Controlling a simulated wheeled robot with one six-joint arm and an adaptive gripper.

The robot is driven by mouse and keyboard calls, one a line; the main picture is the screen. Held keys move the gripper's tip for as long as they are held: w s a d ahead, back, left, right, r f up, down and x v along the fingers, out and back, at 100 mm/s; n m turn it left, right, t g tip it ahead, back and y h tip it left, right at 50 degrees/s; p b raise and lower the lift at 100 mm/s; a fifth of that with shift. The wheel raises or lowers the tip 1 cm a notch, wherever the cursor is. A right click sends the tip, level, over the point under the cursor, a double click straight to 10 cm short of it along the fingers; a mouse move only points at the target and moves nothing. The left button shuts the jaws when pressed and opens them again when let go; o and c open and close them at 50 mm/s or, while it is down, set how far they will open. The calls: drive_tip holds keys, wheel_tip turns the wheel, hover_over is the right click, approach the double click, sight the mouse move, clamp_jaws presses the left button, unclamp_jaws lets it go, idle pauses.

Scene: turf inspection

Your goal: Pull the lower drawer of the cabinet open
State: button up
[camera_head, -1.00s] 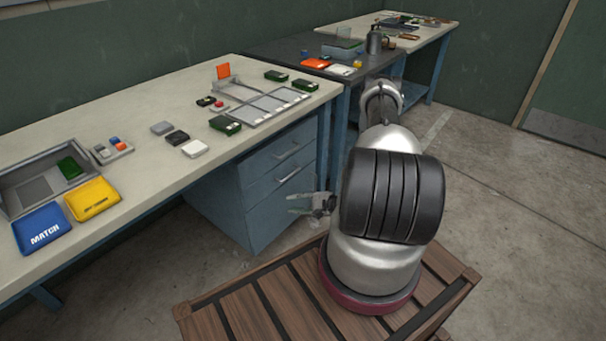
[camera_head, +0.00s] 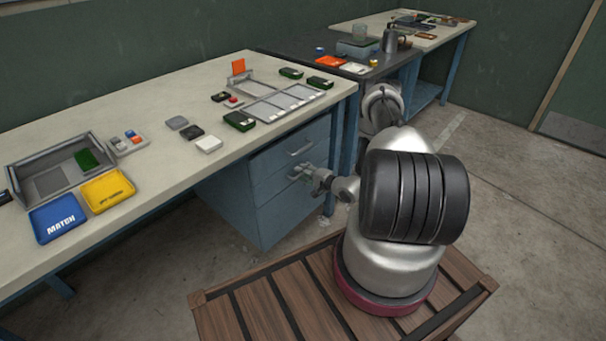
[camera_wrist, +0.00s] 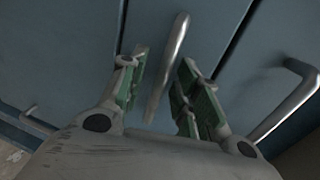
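The blue cabinet (camera_head: 232,205) stands under the pale workbench, its drawers looking shut. In the head view, the upper drawer's handle (camera_head: 299,148) is clear. My gripper (camera_head: 301,173) is at the front just below it, covering most of the lower handle there. In the wrist view, my gripper (camera_wrist: 161,78) is open, its green-padded fingers on either side of a metal bar handle (camera_wrist: 170,62). A second handle (camera_wrist: 287,103) is outside the right finger. A smaller bar (camera_wrist: 38,121) shows at far left.
The workbench (camera_head: 130,110) above holds a grey bin (camera_head: 40,152), blue (camera_head: 57,217) and yellow (camera_head: 107,189) trays and small parts. A dark table (camera_head: 350,66) stands behind my arm. Floor in front of the cabinet is clear up to my wooden base.

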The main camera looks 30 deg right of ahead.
drive_tip(key=shift+w, duration=0.1)
drive_tip(key=shift+a, duration=0.1)
clamp_jaws()
drive_tip(key=f+v, duration=0.3)
drive_tip(key=v, duration=1.4)
drive_tip(key=s+f+v, duration=0.1)
drive_tip(key=f+v, duration=0.3)
drive_tip(key=v, duration=1.3)
drive_tip(key=shift+s+d, duration=0.25)
drive_tip(key=shift+s, duration=0.05)
drive_tip(key=shift+f, duration=0.1)
unclamp_jaws()
